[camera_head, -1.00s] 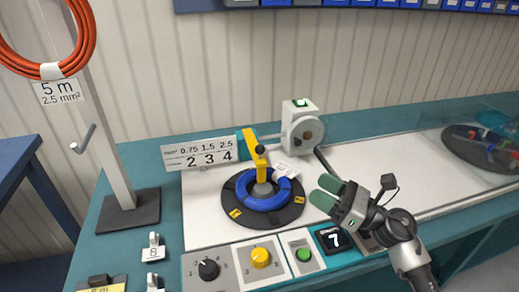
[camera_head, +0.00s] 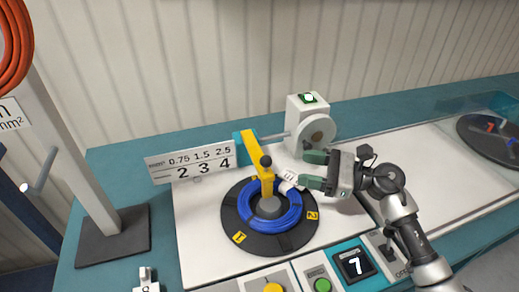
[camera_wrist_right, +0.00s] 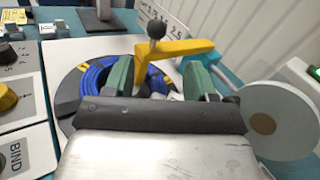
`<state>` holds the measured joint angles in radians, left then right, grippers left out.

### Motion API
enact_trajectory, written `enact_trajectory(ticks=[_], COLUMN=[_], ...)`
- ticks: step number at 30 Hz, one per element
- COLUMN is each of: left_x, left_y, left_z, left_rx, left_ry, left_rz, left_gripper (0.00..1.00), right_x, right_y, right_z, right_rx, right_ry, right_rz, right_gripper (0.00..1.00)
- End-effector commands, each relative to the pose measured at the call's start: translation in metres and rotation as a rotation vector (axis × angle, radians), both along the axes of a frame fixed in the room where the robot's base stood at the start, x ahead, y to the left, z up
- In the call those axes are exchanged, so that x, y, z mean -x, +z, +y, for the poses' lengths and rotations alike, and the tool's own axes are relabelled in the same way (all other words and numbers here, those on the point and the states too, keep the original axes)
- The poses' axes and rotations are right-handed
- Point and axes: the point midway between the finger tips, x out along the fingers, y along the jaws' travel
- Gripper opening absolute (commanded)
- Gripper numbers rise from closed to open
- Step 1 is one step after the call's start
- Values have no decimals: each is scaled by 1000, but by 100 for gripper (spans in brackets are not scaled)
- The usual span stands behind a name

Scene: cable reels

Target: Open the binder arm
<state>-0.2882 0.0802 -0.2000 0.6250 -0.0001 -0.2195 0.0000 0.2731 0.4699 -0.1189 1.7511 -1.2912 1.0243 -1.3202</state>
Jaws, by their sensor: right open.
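The yellow binder arm (camera_head: 256,155) reaches from a teal hinge block over the blue cable coil (camera_head: 283,219) on the black turntable (camera_head: 241,240). A dark ball knob (camera_head: 265,160) stands on the arm. The arm also shows in the right wrist view (camera_wrist_right: 180,48), lying across beyond my fingers, with its knob (camera_wrist_right: 156,29) standing up. My right gripper (camera_head: 305,170) is open, with its green fingertips just right of the arm and knob, apart from them in the head view. In the wrist view the knob shows between the fingers, farther off. My left gripper is not in view.
A white machine with a round disc (camera_head: 317,131) stands behind my right gripper. A white number sign (camera_head: 195,163) is left of the arm. A control panel with a green button (camera_head: 322,286) and a display reading 7 (camera_head: 354,264) lies in front. A grey post (camera_head: 75,150) stands at left.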

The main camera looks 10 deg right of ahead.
Motion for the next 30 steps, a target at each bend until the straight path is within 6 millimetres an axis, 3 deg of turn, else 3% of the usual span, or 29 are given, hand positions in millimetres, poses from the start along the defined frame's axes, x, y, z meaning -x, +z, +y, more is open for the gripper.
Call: enact_trajectory(ticks=[10, 18, 30], left_x=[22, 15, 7], left_y=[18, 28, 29], left_z=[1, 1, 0], left_rx=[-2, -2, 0], left_ry=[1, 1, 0], left_rz=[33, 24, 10], left_gripper=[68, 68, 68], right_x=[-21, -37, -40], right_y=[5, 2, 0], right_z=[53, 89, 98], right_rx=[-6, -4, -1], right_ry=[2, 0, 0], right_rz=[0, 1, 0], right_gripper=[56, 56, 56])
